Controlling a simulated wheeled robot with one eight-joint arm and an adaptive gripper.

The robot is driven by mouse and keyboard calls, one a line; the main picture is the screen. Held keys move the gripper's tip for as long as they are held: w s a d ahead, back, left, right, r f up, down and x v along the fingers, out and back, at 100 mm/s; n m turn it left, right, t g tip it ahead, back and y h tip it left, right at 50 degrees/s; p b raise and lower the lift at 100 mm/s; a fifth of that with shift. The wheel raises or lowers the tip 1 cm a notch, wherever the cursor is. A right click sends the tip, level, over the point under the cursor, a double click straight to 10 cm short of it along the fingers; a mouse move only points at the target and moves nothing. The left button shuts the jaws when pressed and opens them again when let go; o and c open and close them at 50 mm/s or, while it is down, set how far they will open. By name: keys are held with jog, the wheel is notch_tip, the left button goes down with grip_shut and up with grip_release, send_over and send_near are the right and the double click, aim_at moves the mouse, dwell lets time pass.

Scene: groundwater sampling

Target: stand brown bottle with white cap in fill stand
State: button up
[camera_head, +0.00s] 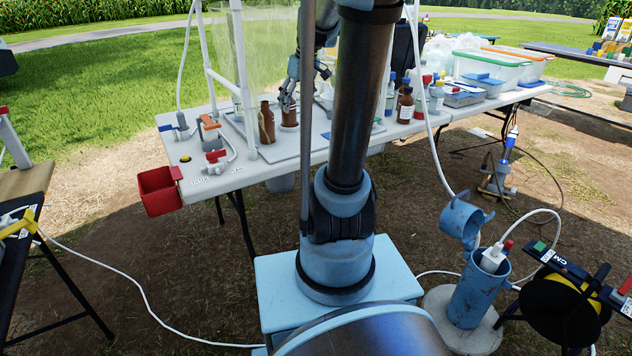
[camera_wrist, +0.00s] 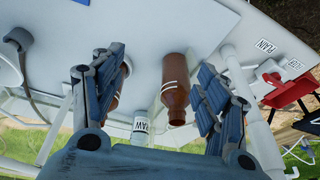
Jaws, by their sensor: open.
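Two brown bottles stand close together at the fill stand, a white pipe frame (camera_head: 207,65) over a grey plate. One brown bottle (camera_head: 266,124) is at the left in the head view and between the fingers in the wrist view (camera_wrist: 175,88), with a narrow neck and no cap visible. The other brown bottle (camera_head: 289,115) stands at a round seat, partly behind my gripper; the left finger partly covers it in the wrist view (camera_wrist: 119,88). My gripper (camera_head: 288,98) is open, its fingers apart in the wrist view (camera_wrist: 158,72). I cannot tell whether it touches either bottle.
A clear bottle labelled RAW (camera_wrist: 140,130) is behind the brown ones. Valves (camera_head: 210,135) and a red bin (camera_head: 159,190) are at the table's left end. Several bottles, one brown and labelled (camera_head: 405,108), and tubs (camera_head: 495,66) crowd the right. My arm blocks the middle.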

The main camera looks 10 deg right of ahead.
jog(key=s+f+m, duration=0.1)
jog(key=s+f, duration=0.4)
jog(key=s, duration=0.4)
jog(key=s+f+m+h, duration=0.1)
jog(key=s+f+m, duration=0.1)
jog(key=s+f, duration=0.3)
jog(key=s+f+m+h, duration=0.1)
jog(key=s+f, duration=0.4)
jog(key=s, duration=0.8)
jog(key=shift+s+d+f+m+g, duration=0.2)
jog(key=shift+m+g, duration=0.2)
jog(key=shift+m, duration=0.3)
jog(key=shift+w, duration=0.1)
jog(key=shift+w+f, duration=0.2)
jog(key=shift+w, duration=0.25)
